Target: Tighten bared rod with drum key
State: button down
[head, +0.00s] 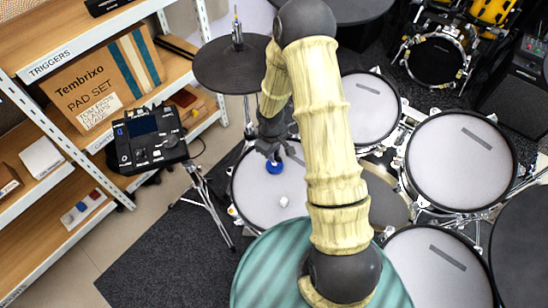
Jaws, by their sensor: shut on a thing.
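My gripper (275,157) is shut on a small round blue thing (275,168), above the upper part of the light mesh pad (258,198) at the middle left. The blue thing's shape is too small to tell whether it is the drum key. A small white piece (283,202) shows over the same pad, below the gripper. I cannot make out a bared rod on this pad's rim, and my arm hides the pad's right side.
A drum module (150,140) on a stand and a shelf with a Tembrixo carton (105,82) are at left. A black cymbal pad (225,66) stands above the pad. More mesh pads (460,160) crowd the right. A teal round top (262,268) is in front.

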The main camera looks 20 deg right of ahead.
jog(key=shift+s+a+r+p, duration=0.1)
jog(key=shift+r+p, duration=1.15)
jog(key=shift+r, duration=0.3)
jog(key=shift+s+a+r+p, duration=0.1)
jog(key=shift+r+p, duration=1.15)
jog(key=shift+r, duration=0.25)
jog(key=shift+w+f, duration=0.1)
notch_tip(320, 180, up, 6)
jog(key=w+m, duration=0.2)
jog(key=m, duration=0.5)
jog(key=shift+w+d, duration=0.2)
jog(key=shift+w, duration=0.05)
